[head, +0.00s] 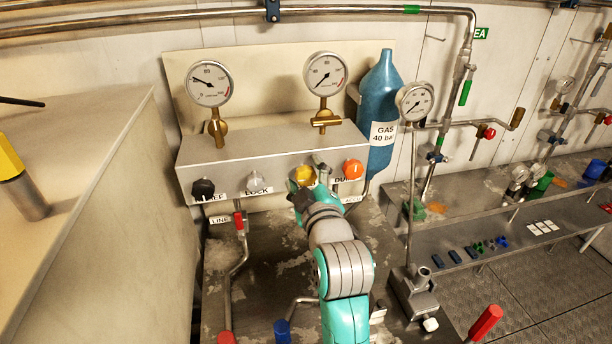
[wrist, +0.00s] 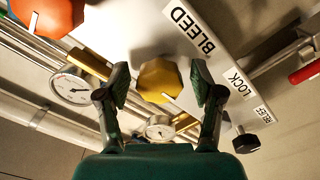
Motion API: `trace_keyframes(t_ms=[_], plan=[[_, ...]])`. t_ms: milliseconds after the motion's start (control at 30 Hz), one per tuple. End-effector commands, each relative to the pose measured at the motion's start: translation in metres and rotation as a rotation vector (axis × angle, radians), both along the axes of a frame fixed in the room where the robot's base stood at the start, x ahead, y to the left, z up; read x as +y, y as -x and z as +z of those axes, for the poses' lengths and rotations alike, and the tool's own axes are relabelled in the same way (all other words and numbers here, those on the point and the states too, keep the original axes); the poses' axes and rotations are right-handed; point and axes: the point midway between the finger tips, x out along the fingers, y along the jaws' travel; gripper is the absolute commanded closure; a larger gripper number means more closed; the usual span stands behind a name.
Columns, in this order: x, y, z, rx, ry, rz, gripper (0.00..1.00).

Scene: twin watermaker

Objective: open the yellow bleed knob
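The yellow bleed knob (head: 304,174) is on the front of the grey panel box, between the clear lock knob and the orange knob. In the wrist view the yellow knob (wrist: 159,81) sits between the two fingers of my gripper (wrist: 159,69), with a narrow gap showing on each side. My gripper is open around the knob.
The black relief knob (head: 203,189) and clear lock knob (head: 255,179) are to the left; the orange knob (head: 353,168) is close on the right. Two gauges (head: 209,83) (head: 325,74) stand above the box. A blue gas bottle (head: 379,110) and pipes stand to the right.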

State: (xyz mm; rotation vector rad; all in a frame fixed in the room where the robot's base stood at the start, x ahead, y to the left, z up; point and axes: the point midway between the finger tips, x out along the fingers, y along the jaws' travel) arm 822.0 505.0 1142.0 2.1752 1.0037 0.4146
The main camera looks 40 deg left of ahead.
Motion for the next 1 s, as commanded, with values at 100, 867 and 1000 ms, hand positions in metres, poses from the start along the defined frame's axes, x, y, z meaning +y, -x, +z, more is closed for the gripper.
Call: trace_keyframes(t_ms=[100,867,1000], plan=[[0.000,0.000,0.000,0.000,0.000,0.000,0.33],[-0.073,0.062,-0.001,0.001,0.000,-0.001,0.33],[-0.086,0.072,0.000,0.000,-0.001,-0.001,0.33]])
